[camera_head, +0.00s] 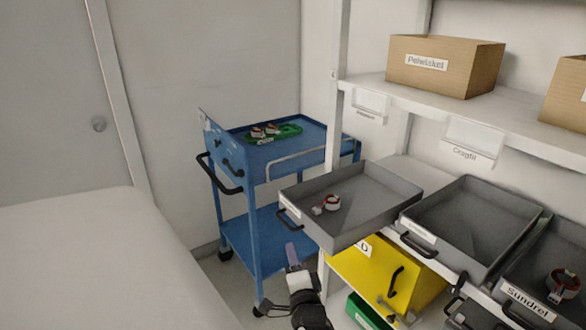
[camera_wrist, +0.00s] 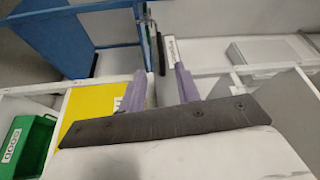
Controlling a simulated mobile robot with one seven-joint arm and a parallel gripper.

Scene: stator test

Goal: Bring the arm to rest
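My gripper (camera_head: 293,258) is low in front of the shelf in the head view, beside the pulled-out grey drawer and near the blue cart. In the wrist view my gripper (camera_wrist: 161,82) has its two purple fingers apart, with nothing between them. A stator (camera_head: 331,202) with a red and white part lies in the left grey drawer (camera_head: 375,222), clear of my gripper. More stators (camera_head: 265,131) lie in a green tray on the cart. Another stator (camera_head: 562,284) lies in the right grey drawer.
The blue cart (camera_head: 236,224) stands left of the shelf. A yellow bin (camera_head: 375,280) and a green bin (camera_head: 364,312) sit below the drawers. The middle grey drawer (camera_head: 470,226) looks empty. A cardboard box (camera_head: 478,68) stands on the shelf above. A white surface (camera_head: 90,260) fills the lower left.

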